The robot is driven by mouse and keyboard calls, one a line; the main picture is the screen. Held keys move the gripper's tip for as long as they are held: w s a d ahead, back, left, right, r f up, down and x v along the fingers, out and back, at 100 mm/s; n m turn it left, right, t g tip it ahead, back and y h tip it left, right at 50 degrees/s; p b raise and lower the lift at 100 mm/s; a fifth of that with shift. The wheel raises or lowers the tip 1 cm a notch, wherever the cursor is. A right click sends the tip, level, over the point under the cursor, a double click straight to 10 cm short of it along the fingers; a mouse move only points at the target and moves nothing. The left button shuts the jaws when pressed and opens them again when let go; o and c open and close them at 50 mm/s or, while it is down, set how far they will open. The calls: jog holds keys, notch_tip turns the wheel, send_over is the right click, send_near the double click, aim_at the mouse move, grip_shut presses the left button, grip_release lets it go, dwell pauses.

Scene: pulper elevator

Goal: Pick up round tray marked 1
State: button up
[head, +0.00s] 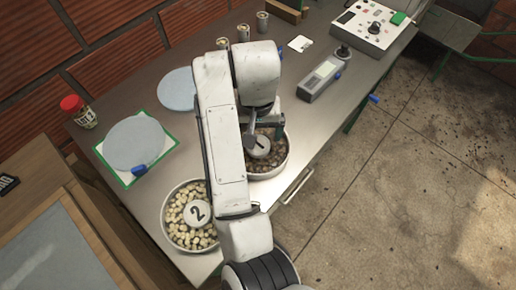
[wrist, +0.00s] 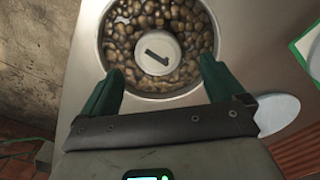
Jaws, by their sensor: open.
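The round tray marked 1 (head: 286,163) is on the metal table, partly hidden behind my arm in the head view. It holds brown beans and has a pale round knob (wrist: 158,53) with a black 1 in its centre. In the wrist view the tray's rim (wrist: 150,95) shows near the top. My gripper (wrist: 161,66) is open, its two green fingers wide apart either side of the knob's lower part in the picture. In the head view my gripper (head: 266,128) hangs over the tray. I cannot tell its exact height above the knob, and nothing is between the fingers.
A round tray marked 2 (head: 165,226) with pale beans stands close at left. Grey round lids (head: 133,143), a red-capped jar (head: 78,112) and several small cans (head: 243,32) are further back. A grey device (head: 322,80) and a control box (head: 372,27) are at right.

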aim_at(258, 145)
jog(key=f, duration=0.1)
jog(key=f+b, duration=0.1)
jog(key=f, duration=0.1)
jog(key=shift+d, duration=0.2)
jog(key=shift+f, duration=0.85)
jog(key=c, duration=1.4)
